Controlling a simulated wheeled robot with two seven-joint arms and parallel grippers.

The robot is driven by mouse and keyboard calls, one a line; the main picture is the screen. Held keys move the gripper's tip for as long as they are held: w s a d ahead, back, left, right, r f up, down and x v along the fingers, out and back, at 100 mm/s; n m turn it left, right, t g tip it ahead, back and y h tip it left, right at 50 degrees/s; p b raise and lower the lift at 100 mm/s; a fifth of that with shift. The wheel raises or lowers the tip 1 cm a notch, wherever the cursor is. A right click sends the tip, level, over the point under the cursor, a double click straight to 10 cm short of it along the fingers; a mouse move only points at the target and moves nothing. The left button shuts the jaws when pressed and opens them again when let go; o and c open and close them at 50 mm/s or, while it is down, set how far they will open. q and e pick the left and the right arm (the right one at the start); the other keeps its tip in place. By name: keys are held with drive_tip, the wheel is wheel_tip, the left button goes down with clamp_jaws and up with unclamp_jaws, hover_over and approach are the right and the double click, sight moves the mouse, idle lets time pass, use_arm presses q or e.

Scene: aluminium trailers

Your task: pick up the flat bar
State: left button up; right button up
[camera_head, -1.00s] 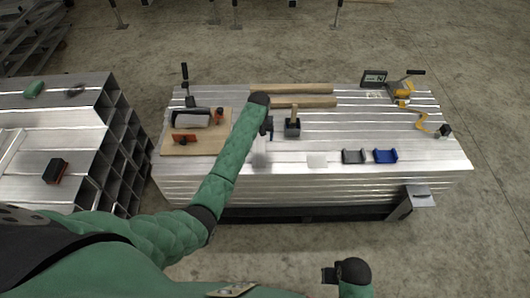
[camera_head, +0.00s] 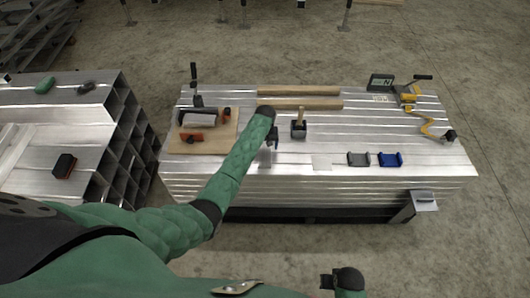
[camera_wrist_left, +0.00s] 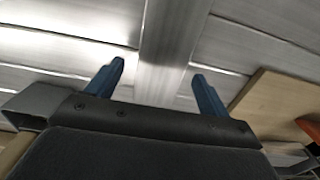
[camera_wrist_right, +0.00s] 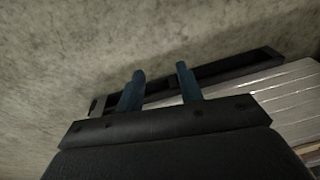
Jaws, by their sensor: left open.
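The flat bar (camera_wrist_left: 168,55) is a plain aluminium strip lying on the silver slats, seen in the left wrist view. It runs up the picture between the two finger lines of my left gripper (camera_wrist_left: 157,85), which is open with nothing gripped. In the head view my left gripper (camera_head: 272,141) hangs over the middle of the aluminium stack (camera_head: 400,165), left of the mallet, and my arm hides much of the bar there. My right gripper (camera_head: 327,282) is low in front of the stack, over the floor. In the right wrist view its fingers (camera_wrist_right: 160,78) are apart and empty.
A mallet (camera_head: 299,129) stands close right of my left gripper. A wooden board (camera_head: 190,146) with tools lies left. Two wooden strips (camera_head: 298,91) lie behind. Grey (camera_head: 358,159) and blue (camera_head: 390,160) brackets lie right. A second stack of tubes (camera_head: 100,120) stands left.

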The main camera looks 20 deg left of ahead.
use_arm(q)
drive_tip(key=shift+f, duration=0.55)
drive_tip(key=c, duration=1.3)
drive_tip(key=shift+c, duration=0.8)
drive_tip(key=shift+r, duration=0.15)
